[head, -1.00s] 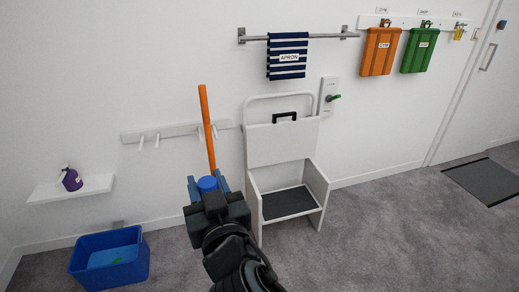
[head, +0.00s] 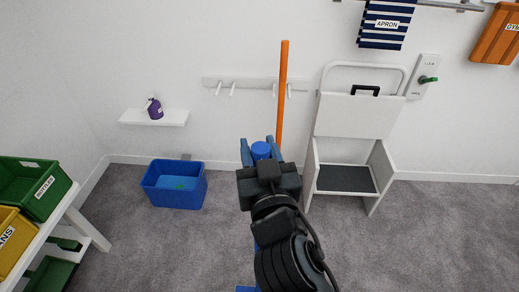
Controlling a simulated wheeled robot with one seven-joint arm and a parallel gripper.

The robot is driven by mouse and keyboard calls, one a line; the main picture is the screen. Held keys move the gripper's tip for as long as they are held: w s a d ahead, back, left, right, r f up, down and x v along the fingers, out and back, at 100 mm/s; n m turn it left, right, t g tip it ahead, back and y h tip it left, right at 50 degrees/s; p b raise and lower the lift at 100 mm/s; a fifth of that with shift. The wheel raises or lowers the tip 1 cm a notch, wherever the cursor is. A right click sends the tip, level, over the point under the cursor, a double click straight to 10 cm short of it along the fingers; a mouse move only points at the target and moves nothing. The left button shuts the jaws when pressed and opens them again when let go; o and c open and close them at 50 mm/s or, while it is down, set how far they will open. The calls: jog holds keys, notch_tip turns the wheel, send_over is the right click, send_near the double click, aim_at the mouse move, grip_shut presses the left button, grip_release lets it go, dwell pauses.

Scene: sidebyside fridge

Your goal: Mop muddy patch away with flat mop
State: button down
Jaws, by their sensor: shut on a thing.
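My gripper (head: 260,150) is in the lower middle of the head view, its blue fingers shut around the blue part of the flat mop. The mop's orange handle (head: 283,85) rises nearly upright beyond the fingers, in front of the wall. A blue piece (head: 244,289), likely the mop's head, shows at the bottom edge beside my arm. My arm hides most of the mop's lower part, so I cannot tell whether it touches the floor. No muddy patch is in view.
A blue tub (head: 174,197) stands on the grey carpet (head: 165,255) by the wall. A white step stool (head: 357,145) stands right of the mop. A rack with green (head: 38,205) and yellow bins (head: 12,240) is at left. A shelf (head: 150,118) holds a purple bottle (head: 155,109).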

jog(key=shift+f+b, duration=2.3)
jog(key=shift+b, duration=0.05)
jog(key=shift+s+d, duration=0.15)
jog(key=shift+d, duration=1.25)
jog(key=shift+s+d, duration=0.1)
jog(key=shift+d, duration=1.25)
jog(key=shift+f+b, duration=0.9)
jog(key=shift+f, duration=0.1)
jog(key=shift+a+f, duration=0.15)
jog(key=shift+a, duration=0.6)
jog(key=shift+a+f, duration=0.1)
jog(key=shift+a, duration=0.6)
